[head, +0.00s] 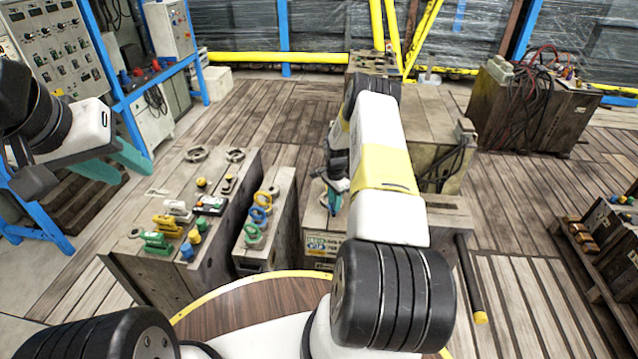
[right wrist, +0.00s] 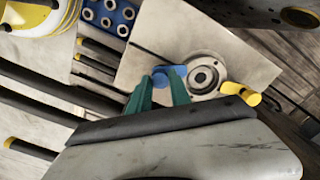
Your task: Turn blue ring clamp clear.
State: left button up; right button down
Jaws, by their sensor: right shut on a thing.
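The blue ring clamp (right wrist: 170,75) shows in the right wrist view, beside a round metal ring (right wrist: 206,74) on a pale block face. Its inner end lies at the ring's edge. My right gripper (right wrist: 160,87) is shut on the blue clamp, with its teal fingertips on either side. A yellow clamp (right wrist: 241,93) lies at the ring's other side. In the head view my right gripper (head: 331,200) is over the middle mould block, and my forearm hides the clamp and ring. My left gripper (head: 122,165) is open and empty at the left, above the floor.
A large mould block (head: 150,225) at left carries coloured clamps and parts. A narrow block (head: 285,205) beside it holds yellow, blue and green rings. A blue plate with holes (right wrist: 112,12) is near the ring. A dark bar (head: 470,275) with a yellow end lies right.

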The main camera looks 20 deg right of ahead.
jog(key=n, duration=0.7)
jog(key=shift+w+r, duration=0.1)
jog(key=n, duration=0.6)
jog(key=shift+n, duration=0.4)
jog(key=c, duration=1.2)
grip_release()
jog(key=shift+r, duration=3.85)
